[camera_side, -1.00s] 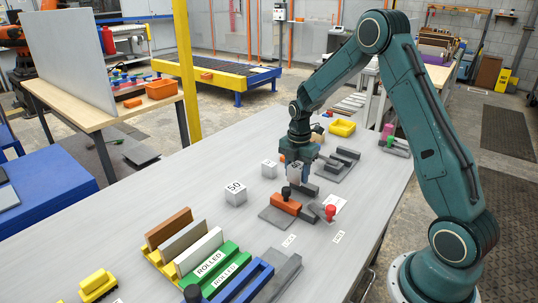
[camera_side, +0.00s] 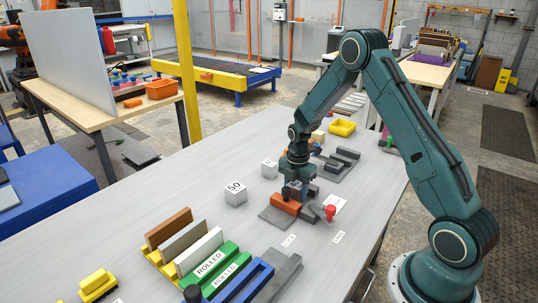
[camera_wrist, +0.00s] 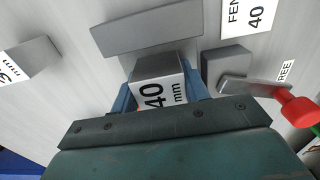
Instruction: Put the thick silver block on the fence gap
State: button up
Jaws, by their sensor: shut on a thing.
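A silver block marked "40 mm" (camera_wrist: 160,85) is held between the blue fingers of my gripper (camera_wrist: 162,98) in the wrist view. In the side view my gripper (camera_side: 295,186) is low over the fence fixture, and the block is mostly hidden by the fingers. The fixture has an orange block (camera_side: 285,203), a dark base plate (camera_side: 274,217) and a red-knobbed lever (camera_side: 330,212). In the wrist view a long grey bar (camera_wrist: 145,35) and a short grey block (camera_wrist: 225,63) lie just beyond the held block. I cannot tell whether the held block touches the fixture.
Silver blocks stand left of the fixture, one marked 50 (camera_side: 236,194) and a smaller one (camera_side: 269,170). A rack of coloured boards (camera_side: 200,255) stands at the front.

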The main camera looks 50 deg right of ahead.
aim_at(296, 184)
jog(key=shift+f, duration=0.1)
jog(key=o, duration=1.2)
notch_tip(296, 184, up, 11)
jog(key=shift+f, duration=0.1)
jog(key=shift+r, duration=0.75)
